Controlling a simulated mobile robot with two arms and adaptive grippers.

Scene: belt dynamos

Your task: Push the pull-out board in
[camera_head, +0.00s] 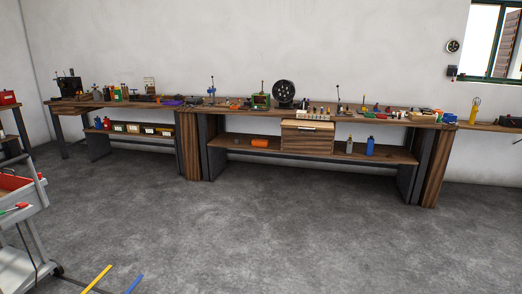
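Neither of my grippers is in view, and nothing is seen touching the board.
Open grey floor (260,230) lies before the benches. A trolley (22,215) with a red tray stands at the left. A yellow strip (97,278) and a blue strip (135,283) show at the bottom left. Bottles (370,147) stand on the lower shelf.

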